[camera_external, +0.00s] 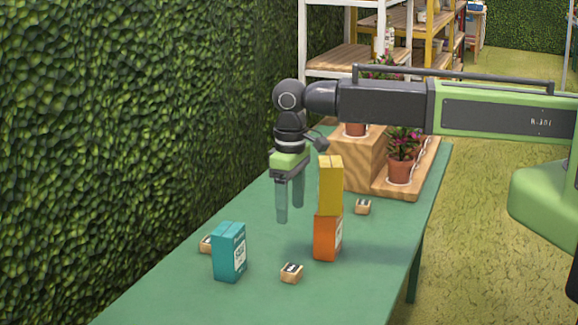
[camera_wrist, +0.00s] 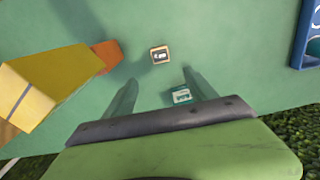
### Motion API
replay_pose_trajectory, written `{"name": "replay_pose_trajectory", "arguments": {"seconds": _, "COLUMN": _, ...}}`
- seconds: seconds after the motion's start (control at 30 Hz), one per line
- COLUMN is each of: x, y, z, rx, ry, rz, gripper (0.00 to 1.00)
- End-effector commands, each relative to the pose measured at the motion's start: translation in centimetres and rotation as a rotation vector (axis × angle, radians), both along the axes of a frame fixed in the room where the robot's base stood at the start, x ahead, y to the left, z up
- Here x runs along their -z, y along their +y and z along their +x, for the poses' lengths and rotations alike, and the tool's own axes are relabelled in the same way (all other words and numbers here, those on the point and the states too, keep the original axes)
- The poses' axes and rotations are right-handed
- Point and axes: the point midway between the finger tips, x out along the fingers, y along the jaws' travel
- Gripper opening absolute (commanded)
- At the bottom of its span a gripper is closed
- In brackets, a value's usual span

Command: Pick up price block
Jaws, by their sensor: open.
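The price blocks are small wooden blocks with labels. One price block (camera_external: 291,272) lies near the front of the green table, another (camera_external: 363,206) right of the orange carton, and a third (camera_external: 206,244) is partly hidden behind the teal carton.
A yellow carton (camera_external: 330,184) stands on an orange carton (camera_external: 326,238), right of my gripper. A teal carton (camera_external: 229,252) stands at the front left. Potted flowers (camera_external: 399,165) stand on a wooden stand behind. A hedge (camera_external: 130,130) borders the table's left.

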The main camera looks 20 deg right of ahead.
Motion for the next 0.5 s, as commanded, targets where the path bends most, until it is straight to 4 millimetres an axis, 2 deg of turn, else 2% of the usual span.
{"name": "replay_pose_trajectory", "arguments": {"seconds": 0.03, "x": 2.1, "y": 0.0, "z": 0.0, "rx": 0.0, "ry": 0.0, "rz": 0.0, "gripper": 0.65}}
{"name": "replay_pose_trajectory", "arguments": {"seconds": 0.2, "x": 5.9, "y": 0.0, "z": 0.0, "rx": 0.0, "ry": 0.001, "rz": 0.001, "gripper": 0.65}}
{"name": "replay_pose_trajectory", "arguments": {"seconds": 0.4, "x": 9.8, "y": 0.0, "z": 0.0, "rx": 0.0, "ry": 0.001, "rz": 0.001, "gripper": 0.65}}
{"name": "replay_pose_trajectory", "arguments": {"seconds": 0.5, "x": 10.6, "y": 0.0, "z": 0.0, "rx": 0.0, "ry": 0.001, "rz": 0.001, "gripper": 0.65}}
